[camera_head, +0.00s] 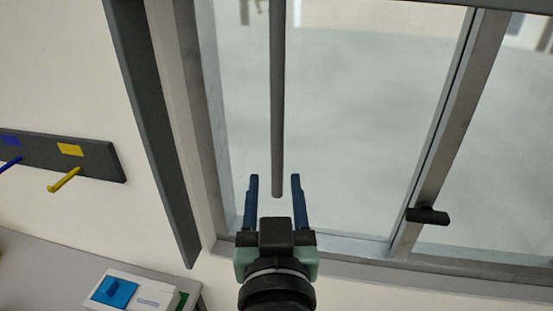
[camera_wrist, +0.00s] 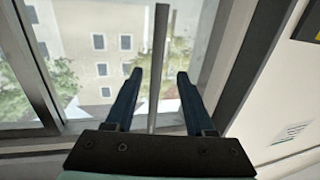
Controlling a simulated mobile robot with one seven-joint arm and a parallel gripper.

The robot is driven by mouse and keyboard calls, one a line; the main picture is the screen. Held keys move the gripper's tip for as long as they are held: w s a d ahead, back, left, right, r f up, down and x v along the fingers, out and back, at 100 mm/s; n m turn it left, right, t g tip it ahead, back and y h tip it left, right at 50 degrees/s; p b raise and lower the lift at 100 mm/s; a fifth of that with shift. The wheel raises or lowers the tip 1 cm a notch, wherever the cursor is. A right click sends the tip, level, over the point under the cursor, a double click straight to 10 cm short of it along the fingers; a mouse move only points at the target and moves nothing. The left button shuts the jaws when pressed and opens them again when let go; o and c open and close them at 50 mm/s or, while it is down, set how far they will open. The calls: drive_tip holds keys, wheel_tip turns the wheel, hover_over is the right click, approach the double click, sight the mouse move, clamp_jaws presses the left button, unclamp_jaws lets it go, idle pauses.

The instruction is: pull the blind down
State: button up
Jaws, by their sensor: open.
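A long grey rod (camera_head: 277,100) hangs down in front of the window; its top runs out of the head view. In the wrist view the rod (camera_wrist: 160,50) also runs down between the two fingers. My gripper (camera_head: 275,177) is open, with its blue fingers pointing up, one on each side of the rod's lower end. No contact between fingers and rod shows, and I cannot tell their exact depth to it. In the wrist view my gripper (camera_wrist: 160,75) is empty. No blind cloth or slats are clearly visible in either view.
The window frame (camera_head: 434,145) has a dark handle (camera_head: 428,215) to the right. A dark upright strip (camera_head: 150,120) stands left of the window. A dark rail (camera_head: 95,157) with a yellow peg (camera_head: 64,180) is on the left wall. A blue-switched box (camera_head: 115,292) is at lower left.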

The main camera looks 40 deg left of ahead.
sight(277, 158)
drive_tip(key=shift+w+a+f+b, duration=0.2)
drive_tip(key=shift+w+b, duration=0.1)
drive_tip(key=shift+b, duration=1.85)
drive_tip(key=p+x, duration=0.1)
drive_tip(key=x, duration=0.2)
drive_tip(key=p+x, duration=0.2)
drive_tip(key=x, duration=0.1)
drive_tip(key=p+x, duration=0.1)
drive_tip(key=x, duration=0.1)
drive_tip(key=shift+w+a+r+p, duration=0.15)
drive_tip(key=shift+w+r+p, duration=0.15)
drive_tip(key=shift+w+p, duration=0.1)
drive_tip(key=shift+x, duration=0.75)
drive_tip(key=shift+f, duration=0.1)
clamp_jaws()
